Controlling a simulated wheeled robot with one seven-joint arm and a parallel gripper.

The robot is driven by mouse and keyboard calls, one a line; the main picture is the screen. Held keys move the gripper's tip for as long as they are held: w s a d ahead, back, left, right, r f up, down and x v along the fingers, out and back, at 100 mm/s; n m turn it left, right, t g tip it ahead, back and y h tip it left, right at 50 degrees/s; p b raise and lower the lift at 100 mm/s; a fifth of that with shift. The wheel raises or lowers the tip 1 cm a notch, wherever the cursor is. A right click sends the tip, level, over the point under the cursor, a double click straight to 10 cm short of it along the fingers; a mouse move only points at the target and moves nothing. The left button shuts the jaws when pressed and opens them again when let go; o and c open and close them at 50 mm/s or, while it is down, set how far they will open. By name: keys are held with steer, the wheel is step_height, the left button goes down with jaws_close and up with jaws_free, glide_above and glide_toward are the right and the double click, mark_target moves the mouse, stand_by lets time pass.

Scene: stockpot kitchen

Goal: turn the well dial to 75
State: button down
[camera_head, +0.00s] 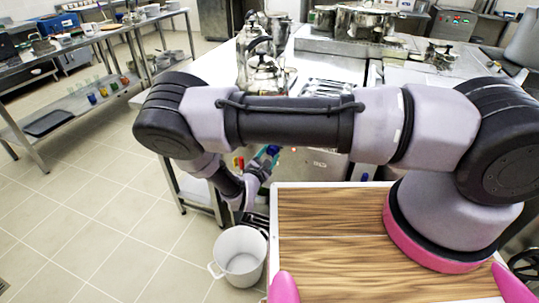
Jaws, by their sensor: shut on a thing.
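My gripper (266,160) is at the front face of the steel counter (318,163), below its near edge and past my forearm. It is shut on a small part there, which appears to be the well dial. The jaws and my wrist hide most of this part, so its pointer and any numbers cannot be read. Small blue and green patches show at the fingertips. A red handle (236,162) shows just left of the gripper.
A kettle (264,75) and several steel pots stand on the counter above. A white bucket (239,256) stands on the floor below my wrist. A long steel side table (95,38) runs along the left. The tiled floor between is clear.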

steer(key=shift+a, duration=0.1)
stand_by(0.3)
steer(key=shift+c, duration=1.6)
jaws_free()
steer(key=v, duration=1)
steer(key=shift+s, duration=0.4)
steer(key=shift+a+r, duration=0.1)
